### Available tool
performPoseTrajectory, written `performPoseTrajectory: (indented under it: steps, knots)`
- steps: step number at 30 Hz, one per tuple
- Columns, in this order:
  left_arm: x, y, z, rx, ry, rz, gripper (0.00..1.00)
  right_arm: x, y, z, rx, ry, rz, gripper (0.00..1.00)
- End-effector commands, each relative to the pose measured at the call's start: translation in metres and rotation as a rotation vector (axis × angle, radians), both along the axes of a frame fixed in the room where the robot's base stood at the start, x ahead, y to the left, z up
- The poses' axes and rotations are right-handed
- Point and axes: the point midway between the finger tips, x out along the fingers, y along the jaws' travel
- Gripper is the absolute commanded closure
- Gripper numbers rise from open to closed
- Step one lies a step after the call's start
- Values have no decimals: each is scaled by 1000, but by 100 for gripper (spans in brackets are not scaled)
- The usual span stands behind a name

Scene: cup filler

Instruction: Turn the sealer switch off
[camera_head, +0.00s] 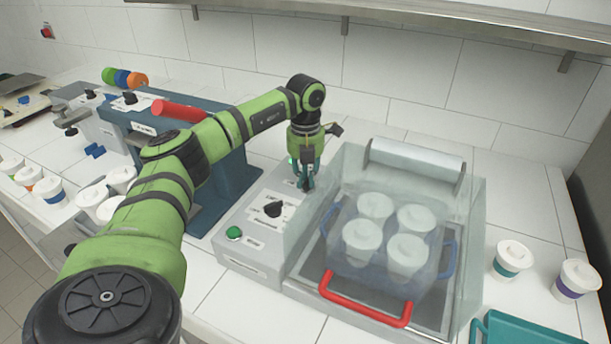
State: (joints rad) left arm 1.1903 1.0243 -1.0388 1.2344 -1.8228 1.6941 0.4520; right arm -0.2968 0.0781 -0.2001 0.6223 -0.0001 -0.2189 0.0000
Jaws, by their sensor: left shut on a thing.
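The sealer (245,268) is a light grey machine with a clear-walled chamber on its right and a control panel on its left. The panel carries a black dial (272,209) and a green button (234,233). My left gripper (306,184) points down at the back of this panel and is shut on a small dark part there, which looks like the sealer switch. The fingers hide most of the switch, so its position cannot be read. My right gripper is not in view.
Lidded cups in a clear basket (449,258) with blue handles sit inside the chamber, behind a red handle (366,312). A blue machine (231,181) with a red lever stands left. Two cups (513,258) and a teal tray (520,330) are at right.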

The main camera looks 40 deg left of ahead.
Motion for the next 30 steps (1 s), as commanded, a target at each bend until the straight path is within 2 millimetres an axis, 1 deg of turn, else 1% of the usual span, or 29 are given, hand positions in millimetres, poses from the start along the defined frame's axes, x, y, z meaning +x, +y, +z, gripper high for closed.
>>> performPoseTrajectory:
  steps: [5, 11, 30]
  knots:
    - [0, 0, 1, 0, 0, 33, 100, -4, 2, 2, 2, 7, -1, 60]
    - [0, -1, 2, 0, 0, 137, 100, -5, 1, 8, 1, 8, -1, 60]
    - [2, -6, 3, -1, -1, 724, 100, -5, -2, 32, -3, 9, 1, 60]
